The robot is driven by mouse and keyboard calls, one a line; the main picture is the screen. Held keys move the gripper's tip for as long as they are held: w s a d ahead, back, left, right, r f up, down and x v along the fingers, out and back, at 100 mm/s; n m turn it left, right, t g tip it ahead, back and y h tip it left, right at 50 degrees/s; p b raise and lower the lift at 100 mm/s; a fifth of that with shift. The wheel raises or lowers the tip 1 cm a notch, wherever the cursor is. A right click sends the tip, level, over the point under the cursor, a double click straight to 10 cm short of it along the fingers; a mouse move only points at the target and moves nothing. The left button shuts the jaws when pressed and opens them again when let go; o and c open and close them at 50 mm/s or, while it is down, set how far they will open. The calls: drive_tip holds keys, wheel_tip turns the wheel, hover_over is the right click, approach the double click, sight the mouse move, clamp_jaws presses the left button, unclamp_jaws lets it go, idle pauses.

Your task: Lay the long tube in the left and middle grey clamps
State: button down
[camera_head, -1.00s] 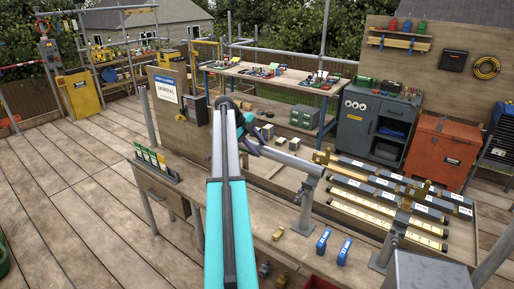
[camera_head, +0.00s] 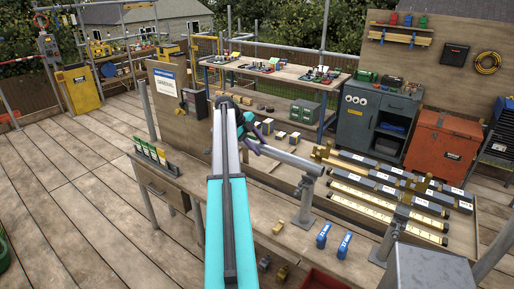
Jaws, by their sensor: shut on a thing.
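The long tube (camera_head: 290,158) is plain grey and slopes down to the right in the head view. My gripper (camera_head: 251,133) is shut on it near its visible left part; the fingers are partly hidden by my arm. The tube's right end shows just above a grey clamp stand (camera_head: 306,203) on the bench. I cannot tell whether it touches the clamp or is above it. A second grey clamp stand (camera_head: 389,241) is further right, apart from the tube. Any clamp further left is hidden behind my arm.
The wooden bench (camera_head: 345,272) carries two blue tags (camera_head: 323,236), a small yellow block (camera_head: 278,227) and a rack of cards (camera_head: 150,153). Long labelled bars (camera_head: 385,200) lie in a tray at the right. A grey box (camera_head: 425,262) is at the front right.

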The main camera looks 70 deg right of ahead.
drive_tip(key=shift+f+b, duration=0.5)
drive_tip(key=shift+f, duration=0.05)
drive_tip(key=shift+f+b, duration=0.35)
drive_tip(key=shift+f, duration=0.3)
drive_tip(key=c, duration=1)
unclamp_jaws()
drive_tip(key=shift+c, duration=0.2)
drive_tip(key=shift+f, duration=0.15)
drive_tip(key=shift+a+b, duration=0.1)
drive_tip(key=shift+b, duration=0.2)
drive_tip(key=b+v, duration=0.4)
drive_tip(key=v, duration=1)
